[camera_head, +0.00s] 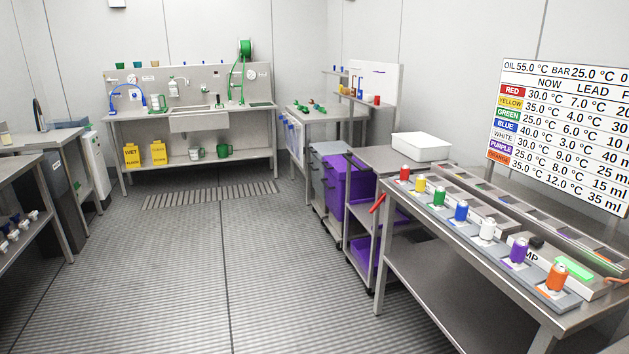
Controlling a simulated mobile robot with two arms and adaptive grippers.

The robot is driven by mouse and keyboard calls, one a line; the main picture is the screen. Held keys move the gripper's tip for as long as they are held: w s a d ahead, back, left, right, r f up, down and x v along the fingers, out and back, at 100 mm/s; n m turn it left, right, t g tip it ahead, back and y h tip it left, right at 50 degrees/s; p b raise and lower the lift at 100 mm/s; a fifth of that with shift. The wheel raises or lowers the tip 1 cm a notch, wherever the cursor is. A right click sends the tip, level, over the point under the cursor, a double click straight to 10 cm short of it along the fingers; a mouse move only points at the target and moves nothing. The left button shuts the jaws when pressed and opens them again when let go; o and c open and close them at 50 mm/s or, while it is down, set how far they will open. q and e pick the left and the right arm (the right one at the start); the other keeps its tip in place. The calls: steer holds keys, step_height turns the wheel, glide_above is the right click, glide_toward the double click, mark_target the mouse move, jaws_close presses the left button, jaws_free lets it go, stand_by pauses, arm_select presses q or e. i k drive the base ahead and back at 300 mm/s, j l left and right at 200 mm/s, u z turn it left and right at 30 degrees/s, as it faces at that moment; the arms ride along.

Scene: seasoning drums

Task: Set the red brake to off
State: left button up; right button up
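A row of coloured drum-like pieces stands on a grey panel along the front of the steel bench at right. The red piece (404,172) is at the far left end of this row. A slanted red handle (377,203) sticks out at the bench's left corner, beside the cart. I cannot tell which red part is the brake, and no off mark is readable. Neither of my grippers is in view.
The steel bench (430,260) carries yellow (420,184), green (438,196), blue (461,210), white (487,229), purple (518,249) and orange (557,275) pieces. A settings board (560,135) hangs above. A cart with purple bins (347,185) stands beyond. The middle floor (210,260) is clear.

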mark_target(381, 199)
steer(key=i+z, duration=0.1)
steer(key=i, duration=0.5)
steer(key=i+j+z, duration=0.1)
steer(key=i, duration=0.5)
steer(key=i+j, duration=0.15)
steer(key=i, duration=0.5)
steer(key=i+j+z, duration=0.15)
steer(key=i+z, duration=0.25)
steer(key=i+j+z, duration=0.45)
steer(key=i+l, duration=0.1)
steer(key=i, duration=0.05)
